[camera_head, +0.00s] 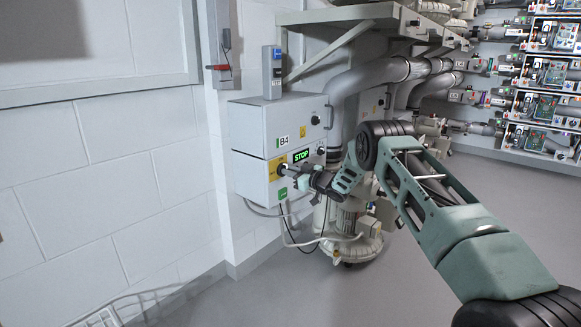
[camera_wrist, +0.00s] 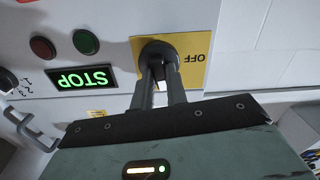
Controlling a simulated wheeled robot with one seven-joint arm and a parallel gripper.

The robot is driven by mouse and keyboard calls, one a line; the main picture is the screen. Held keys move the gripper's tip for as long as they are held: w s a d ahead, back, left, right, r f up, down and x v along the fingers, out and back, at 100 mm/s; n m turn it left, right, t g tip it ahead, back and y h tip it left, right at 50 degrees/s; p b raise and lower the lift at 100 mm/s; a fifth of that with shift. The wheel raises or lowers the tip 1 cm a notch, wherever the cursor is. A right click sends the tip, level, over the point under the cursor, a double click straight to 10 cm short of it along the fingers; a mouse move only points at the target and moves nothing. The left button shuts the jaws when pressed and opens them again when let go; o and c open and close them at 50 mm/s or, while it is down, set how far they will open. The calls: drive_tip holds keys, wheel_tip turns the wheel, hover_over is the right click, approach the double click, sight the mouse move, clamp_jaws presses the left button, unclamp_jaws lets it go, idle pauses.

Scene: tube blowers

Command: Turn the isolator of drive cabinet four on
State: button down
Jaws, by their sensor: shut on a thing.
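The drive cabinet (camera_head: 250,130) is a pale wall box with the label B4 (camera_head: 283,141) on its front. Its isolator is a black rotary knob (camera_wrist: 158,50) on a yellow plate (camera_wrist: 203,48), which also shows in the head view (camera_head: 273,168). The word OFF is legible on the plate, upside down in the wrist view. My gripper (camera_wrist: 161,78) is shut on the knob, with one finger on each side; its fingers partly hide the knob and lower plate. A green-lit STOP display (camera_wrist: 82,78) is beside the plate.
A red button (camera_wrist: 42,47) and a green button (camera_wrist: 86,41) are beside the isolator. A handle (camera_wrist: 30,128) sticks out nearby. Pipes (camera_head: 370,75) and a blower motor (camera_head: 350,222) stand right of and below the cabinet.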

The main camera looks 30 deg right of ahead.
drive_tip(key=shift+d+f+m+p, duration=0.1)
drive_tip(key=shift+m+p, duration=0.3)
drive_tip(key=shift+m, duration=0.5)
drive_tip(key=c, duration=1.4)
unclamp_jaws()
drive_tip(key=p+v, duration=0.4)
drive_tip(key=v, duration=1.3)
drive_tip(key=shift+s, duration=0.25)
